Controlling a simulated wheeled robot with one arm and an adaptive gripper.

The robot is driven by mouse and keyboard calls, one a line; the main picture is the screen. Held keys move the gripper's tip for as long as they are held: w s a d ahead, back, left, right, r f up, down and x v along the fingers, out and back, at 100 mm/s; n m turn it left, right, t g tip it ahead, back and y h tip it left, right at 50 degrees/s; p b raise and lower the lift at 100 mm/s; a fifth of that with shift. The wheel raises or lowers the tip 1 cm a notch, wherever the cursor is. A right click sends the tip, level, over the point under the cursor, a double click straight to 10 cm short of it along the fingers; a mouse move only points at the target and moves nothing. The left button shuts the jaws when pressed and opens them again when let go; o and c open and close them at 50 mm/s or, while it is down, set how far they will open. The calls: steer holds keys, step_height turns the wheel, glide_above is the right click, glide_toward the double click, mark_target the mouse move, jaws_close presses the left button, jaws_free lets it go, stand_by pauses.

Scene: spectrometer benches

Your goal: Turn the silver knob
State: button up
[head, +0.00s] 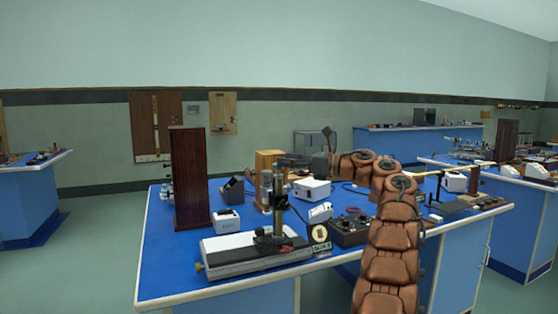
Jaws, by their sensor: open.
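My arm reaches up over the blue bench (170,270) and bends left at the top. My gripper (305,155) is at its end, small and dark, over the back middle of the bench, with its fingers apart. I see nothing held in it. I cannot pick out the silver knob with certainty. Upright silver cylinders on an instrument (267,190) stand left of and below the gripper. A dark control box (349,230) with small knobs sits near the front edge, partly beside my arm. Its knobs are too small to tell their colour.
A tall dark wooden box (190,180) stands at the bench's left. A long silver instrument (240,255) lies along the front. White boxes (312,188) and (226,221) stand among cables. Other blue benches (30,205) are to the left, right and back. Open floor lies at left.

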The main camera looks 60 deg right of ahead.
steer(key=v, duration=0.8)
steer(key=shift+s, duration=0.2)
